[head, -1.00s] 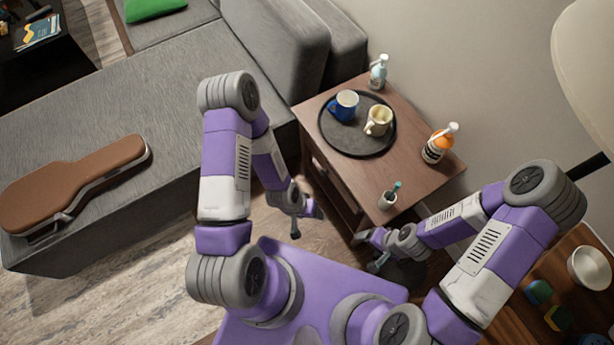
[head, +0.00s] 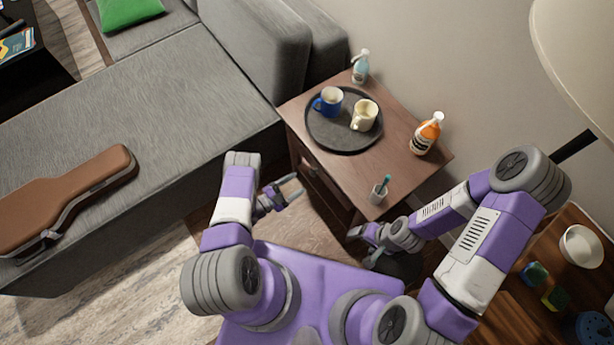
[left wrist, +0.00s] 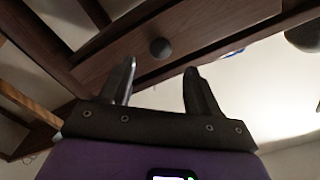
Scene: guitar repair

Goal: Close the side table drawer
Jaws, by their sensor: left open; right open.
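The brown wooden side table (head: 395,163) stands against the wall beside the sofa. Its drawer (left wrist: 205,32) shows in the left wrist view as a wooden front with a round dark knob (left wrist: 160,48). In the head view the drawer side is steeply foreshortened, so I cannot tell how far out it is. My left gripper (head: 291,186) is open and empty, just left of the table's drawer side. In the left wrist view its two fingers (left wrist: 160,70) point toward the drawer front, either side of the knob, apparently short of it. My right gripper (head: 362,236) is open near the table's near corner.
The grey sofa (head: 130,130) carries a brown guitar case (head: 70,200). Floor is clear at the lower left.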

